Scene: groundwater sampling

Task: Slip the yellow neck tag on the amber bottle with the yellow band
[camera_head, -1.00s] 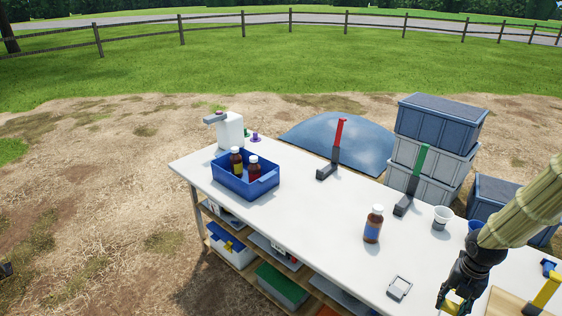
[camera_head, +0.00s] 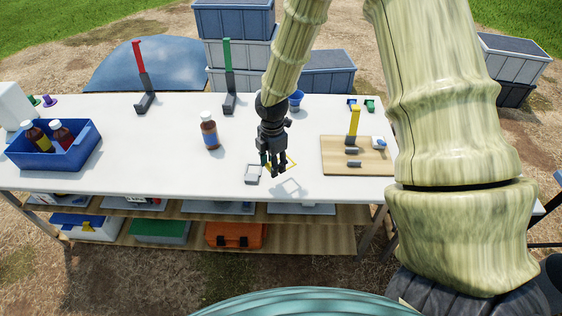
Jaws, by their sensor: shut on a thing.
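My gripper (camera_head: 276,172) is shut on the yellow neck tag (camera_head: 291,163), a thin square frame, and holds it above the front middle of the table. The amber bottle with the yellow band (camera_head: 39,142) stands leaning a little in the blue crate (camera_head: 62,163) at the far left, its lower part hidden by the crate wall. It is well to the left of my gripper, and the tag is not touching it.
An amber bottle with a red label (camera_head: 63,133) shares the crate. A blue-banded amber bottle (camera_head: 209,131) stands mid-table. Red (camera_head: 140,75), green (camera_head: 228,75) and yellow (camera_head: 354,122) posts stand on the table.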

